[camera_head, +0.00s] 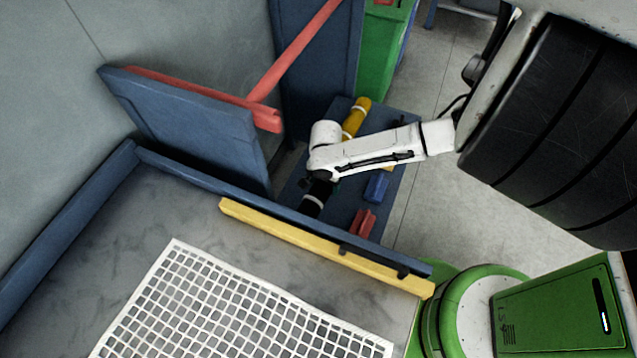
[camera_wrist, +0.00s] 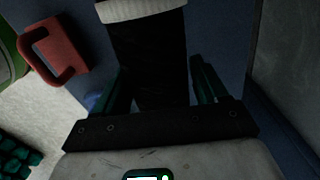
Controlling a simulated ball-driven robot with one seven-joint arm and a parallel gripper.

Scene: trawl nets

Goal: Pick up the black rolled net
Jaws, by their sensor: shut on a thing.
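The black rolled net (camera_head: 314,198), with a white band around it, lies on a blue bench top (camera_head: 392,150) in the head view, partly hidden by my arm. In the wrist view the black roll (camera_wrist: 150,55) runs up between my fingers, and its white band crosses the top edge. My gripper (camera_wrist: 165,85) is shut on the black roll, with one dark green finger on each side. In the head view my gripper (camera_head: 320,182) is small and dark under the white arm. I cannot tell whether the roll touches the bench.
A yellow roll (camera_head: 357,117), a blue block (camera_head: 376,187) and a red piece (camera_head: 362,223) are on the same bench. A red handle-like piece (camera_wrist: 57,48) is left of the roll. A table with a yellow bar (camera_head: 300,240) and white grid (camera_head: 240,310) stands in front.

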